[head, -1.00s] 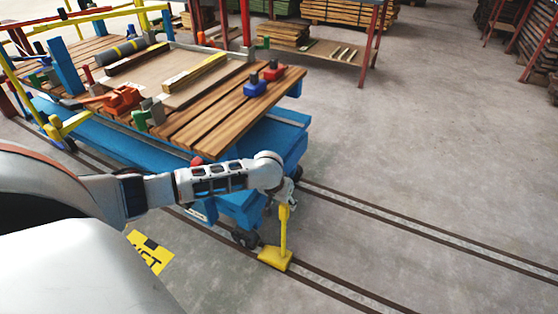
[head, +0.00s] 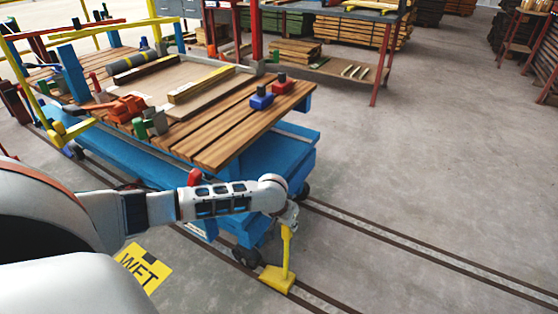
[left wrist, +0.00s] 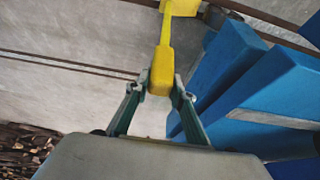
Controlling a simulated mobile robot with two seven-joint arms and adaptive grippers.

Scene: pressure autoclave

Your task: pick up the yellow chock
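The yellow chock (head: 277,279) sits on the floor at the track, beside the wheel of the blue cart (head: 275,165). Its yellow handle rises upright to my left gripper (head: 289,214). In the left wrist view, the fingers of my left gripper (left wrist: 161,87) are closed around the end of the yellow chock's handle (left wrist: 163,65), with a fingertip against each side. The chock's base is partly cut off at the top of that view. My right gripper is in neither view.
The cart carries a slatted wooden deck (head: 240,125) with clamps and boards, just above my left arm. Dark track rails (head: 400,240) run along the floor. A yellow floor sign (head: 143,268) lies at lower left. The floor to the right is clear.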

